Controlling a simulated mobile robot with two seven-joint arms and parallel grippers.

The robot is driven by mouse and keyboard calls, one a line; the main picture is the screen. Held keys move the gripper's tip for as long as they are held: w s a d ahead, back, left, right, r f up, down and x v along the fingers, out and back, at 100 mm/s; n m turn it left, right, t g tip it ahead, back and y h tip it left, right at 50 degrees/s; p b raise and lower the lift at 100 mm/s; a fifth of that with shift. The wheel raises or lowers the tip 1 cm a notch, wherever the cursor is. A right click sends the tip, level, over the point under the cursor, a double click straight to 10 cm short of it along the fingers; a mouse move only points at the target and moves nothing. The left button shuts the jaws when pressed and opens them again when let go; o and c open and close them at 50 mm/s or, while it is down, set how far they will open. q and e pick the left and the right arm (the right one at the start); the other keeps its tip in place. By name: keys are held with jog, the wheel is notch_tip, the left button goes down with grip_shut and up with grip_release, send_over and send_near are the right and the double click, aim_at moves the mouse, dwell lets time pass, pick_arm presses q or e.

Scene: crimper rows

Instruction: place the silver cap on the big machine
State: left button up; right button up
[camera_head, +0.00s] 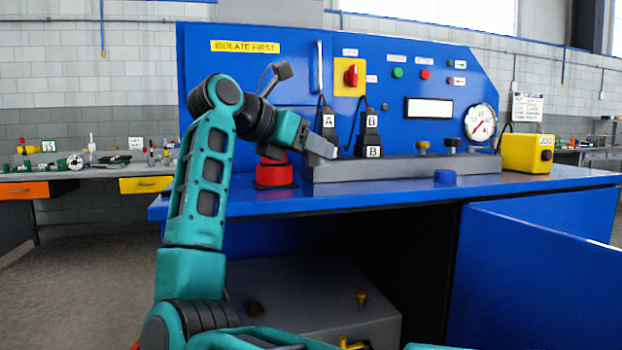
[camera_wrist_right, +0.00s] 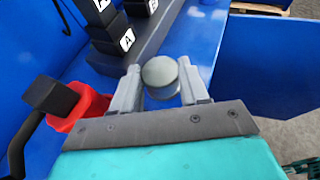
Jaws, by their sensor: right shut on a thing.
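The silver cap (camera_wrist_right: 160,72), a round grey piece with a flat top, sits between the fingers of my right gripper (camera_wrist_right: 161,92) in the right wrist view. In the head view my right gripper (camera_head: 324,150) is at the left part of the long grey block, in front of box A; I cannot make out the cap there. The gripper is shut on the cap. The big machine (camera_head: 290,85) is a blue bench with an upright panel, and the grey block (camera_head: 400,172) lies along its top. My left gripper is not in view.
Black boxes A (camera_head: 328,122) and B (camera_head: 370,135) stand at the block. A red round base (camera_head: 275,175) is at left. A brass knob (camera_head: 423,146), gauge (camera_head: 480,122) and yellow box (camera_head: 527,153) are right. The cabinet door (camera_head: 545,275) is open.

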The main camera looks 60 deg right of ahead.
aim_at(311, 191)
notch_tip(311, 191, down, 4)
jog(key=shift+r+b, duration=0.2)
jog(key=shift+b, duration=0.35)
jog(key=shift+f, duration=0.45)
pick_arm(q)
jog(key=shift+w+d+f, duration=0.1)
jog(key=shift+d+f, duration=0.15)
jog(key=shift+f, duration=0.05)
pick_arm(e)
jog(key=o, duration=1)
